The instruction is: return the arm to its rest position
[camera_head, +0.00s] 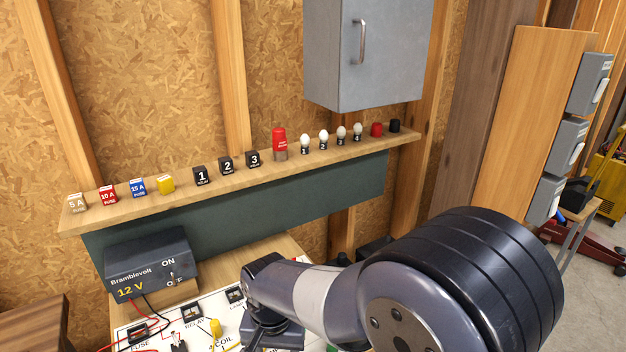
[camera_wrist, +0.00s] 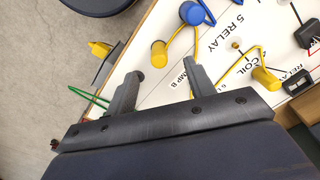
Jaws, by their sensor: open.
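My arm reaches across the lower right of the head view, over the white circuit board (camera_head: 205,312). My gripper shows in the wrist view (camera_wrist: 163,85) with its two dark fingers apart and nothing between them. The fingers point over the edge of the board, which also shows in the wrist view (camera_wrist: 222,40). In the head view the fingertips are hidden by my own arm or out of sight.
A shelf (camera_head: 320,151) holds fuses, numbered relays, a red can (camera_head: 279,143) and several bulbs. A grey cabinet (camera_head: 365,60) hangs above. Yellow (camera_wrist: 159,54) and blue (camera_wrist: 193,13) plugs with leads lie near my fingers.

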